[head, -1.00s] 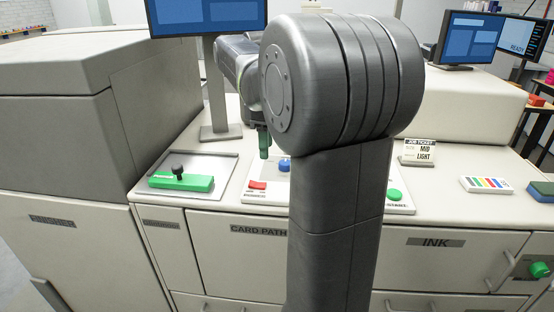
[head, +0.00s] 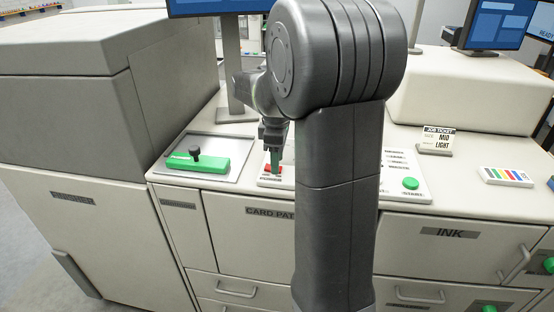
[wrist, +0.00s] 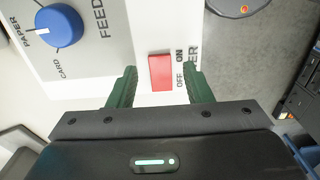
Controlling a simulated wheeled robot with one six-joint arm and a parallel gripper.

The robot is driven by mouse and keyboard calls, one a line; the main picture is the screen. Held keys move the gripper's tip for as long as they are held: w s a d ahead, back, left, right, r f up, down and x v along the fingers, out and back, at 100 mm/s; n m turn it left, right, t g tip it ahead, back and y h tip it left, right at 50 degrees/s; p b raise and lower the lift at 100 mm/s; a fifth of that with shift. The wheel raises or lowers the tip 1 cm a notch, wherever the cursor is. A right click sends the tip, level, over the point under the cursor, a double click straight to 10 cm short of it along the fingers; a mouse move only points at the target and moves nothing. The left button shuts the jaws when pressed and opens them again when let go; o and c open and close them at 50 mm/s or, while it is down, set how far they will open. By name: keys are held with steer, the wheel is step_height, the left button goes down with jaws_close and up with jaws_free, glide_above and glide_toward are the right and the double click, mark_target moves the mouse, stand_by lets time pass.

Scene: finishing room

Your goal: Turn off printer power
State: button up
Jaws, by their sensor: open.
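The red power switch (wrist: 161,72) is in the wrist view, on a white panel with "ON" and "OFF" printed beside it. My gripper (wrist: 160,85) is open, with one green finger on each side of the switch in that view. Contact cannot be made out. In the head view the red switch (head: 273,168) is partly hidden behind my gripper (head: 275,160), which points down over it. Which way the switch is set is not clear.
A blue PAPER/CARD feed knob (wrist: 60,26) is on the same panel. A green block with a black knob (head: 197,161) lies in a tray left of the switch. A green start button (head: 410,183) is at right. My arm hides the panel's middle.

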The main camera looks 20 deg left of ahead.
steer(key=shift+f, duration=0.45)
steer(key=shift+c, duration=0.3)
steer(key=c, duration=0.9)
steer(key=shift+s+a+r+h+p, duration=0.1)
steer(key=shift+a+r+h+p, duration=0.15)
steer(key=shift+h+p, duration=0.45)
steer(key=shift+a+f+t+h+p, duration=0.15)
steer(key=shift+t+h+p, duration=0.15)
steer(key=shift+h+p, duration=0.45)
steer(key=o, duration=1)
steer(key=shift+c, duration=0.2)
